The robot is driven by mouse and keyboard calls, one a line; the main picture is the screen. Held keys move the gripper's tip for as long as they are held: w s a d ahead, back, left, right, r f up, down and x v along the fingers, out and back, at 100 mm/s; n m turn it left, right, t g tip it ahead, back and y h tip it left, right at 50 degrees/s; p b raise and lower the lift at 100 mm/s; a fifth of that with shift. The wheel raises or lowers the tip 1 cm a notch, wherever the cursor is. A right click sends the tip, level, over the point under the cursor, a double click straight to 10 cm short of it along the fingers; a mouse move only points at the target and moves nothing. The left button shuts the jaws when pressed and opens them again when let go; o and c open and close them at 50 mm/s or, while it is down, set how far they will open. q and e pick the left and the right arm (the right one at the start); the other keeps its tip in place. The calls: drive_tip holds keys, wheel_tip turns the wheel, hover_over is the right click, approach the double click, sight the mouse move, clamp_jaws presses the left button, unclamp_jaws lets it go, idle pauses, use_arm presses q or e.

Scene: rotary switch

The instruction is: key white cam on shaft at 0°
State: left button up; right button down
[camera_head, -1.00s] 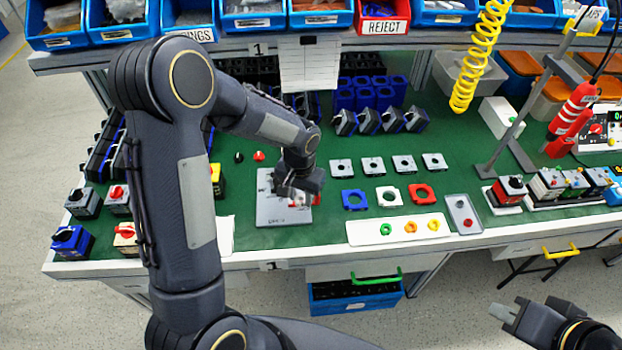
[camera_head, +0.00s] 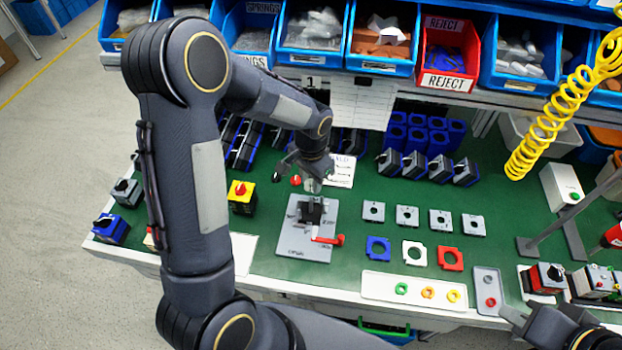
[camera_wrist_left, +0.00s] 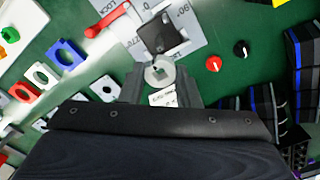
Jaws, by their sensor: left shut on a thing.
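The white cam (camera_wrist_left: 159,73), a pale round piece with a dark centre, sits between the fingers of my left gripper (camera_wrist_left: 161,84). In the head view my left gripper (camera_head: 313,183) is just behind the grey fixture plate (camera_head: 291,241), with the cam mostly hidden. The plate has angle marks and carries a black block (camera_head: 311,211), which also shows in the left wrist view (camera_wrist_left: 160,35). A red lever (camera_head: 329,240) sticks out at the plate's right. I cannot clearly make out the shaft. My right gripper (camera_head: 514,317) is at the lower right edge, away from the fixture; its opening is unclear.
Grey, blue, white and red square plates lie right of the fixture. A white tray (camera_head: 380,289) holds green, orange and yellow rings. A red and a black knob lie behind the fixture near my left gripper. A yellow coiled hose (camera_head: 566,108) hangs at the right.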

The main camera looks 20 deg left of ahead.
sight(311, 191)
use_arm(q)
drive_tip(key=shift+f+b, duration=2.1)
drive_tip(key=shift+f, duration=0.3)
drive_tip(key=shift+f, duration=0.15)
drive_tip(key=shift+f+b, duration=1)
drive_tip(key=shift+f, duration=0.05)
drive_tip(key=o, duration=1)
drive_tip(key=shift+r, duration=0.1)
